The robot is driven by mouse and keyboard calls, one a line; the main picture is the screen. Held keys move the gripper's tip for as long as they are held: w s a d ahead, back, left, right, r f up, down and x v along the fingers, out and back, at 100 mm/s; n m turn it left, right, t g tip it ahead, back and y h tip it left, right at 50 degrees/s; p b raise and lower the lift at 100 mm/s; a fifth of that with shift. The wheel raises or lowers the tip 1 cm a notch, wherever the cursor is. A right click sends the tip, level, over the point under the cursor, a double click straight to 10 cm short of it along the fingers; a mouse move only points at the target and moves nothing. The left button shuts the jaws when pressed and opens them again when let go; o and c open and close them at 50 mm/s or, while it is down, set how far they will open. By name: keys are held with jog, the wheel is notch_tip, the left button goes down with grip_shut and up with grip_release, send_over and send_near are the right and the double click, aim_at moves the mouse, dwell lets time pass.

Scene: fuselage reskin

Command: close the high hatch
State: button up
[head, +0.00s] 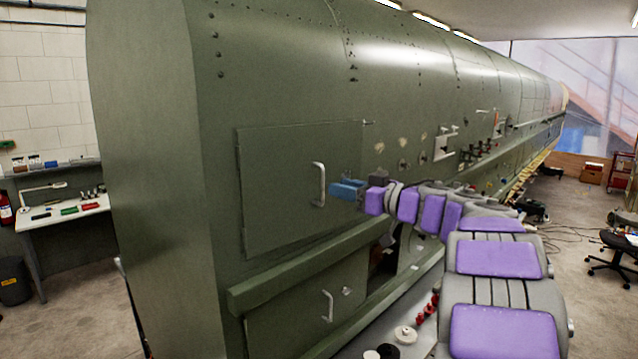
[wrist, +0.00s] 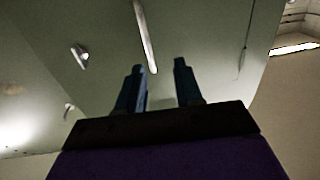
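The high hatch (head: 280,200) is a green rectangular panel on the side of the green fuselage. It looks nearly flush with the skin; I cannot tell whether a small gap remains. Its pale vertical handle (head: 319,184) is near its right edge. My gripper (head: 340,189), with blue fingers, is just right of the handle and points left towards it. In the wrist view my two fingers (wrist: 159,70) are apart with nothing between them. A pale bar, apparently the handle (wrist: 146,35), is beyond the fingertips. Contact with it is not visible.
A ledge (head: 300,268) runs below the hatch, with a lower hatch and handle (head: 328,306) under it. Small fittings (head: 445,143) stick out of the fuselage at right. A white workbench (head: 65,210) stands at far left.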

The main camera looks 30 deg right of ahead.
aim_at(308, 179)
jog(key=x, duration=0.7)
jog(key=shift+w+d, duration=0.1)
jog(key=shift+d, duration=0.1)
jog(key=shift+o, duration=0.4)
jog(key=shift+d+f, duration=0.1)
jog(key=shift+d, duration=0.05)
jog(key=shift+d+f, duration=0.1)
jog(key=shift+d, duration=0.75)
jog(key=c, duration=0.5)
jog(key=shift+d, duration=0.15)
jog(key=shift+c, duration=0.4)
grip_shut()
jog(key=shift+a, duration=0.55)
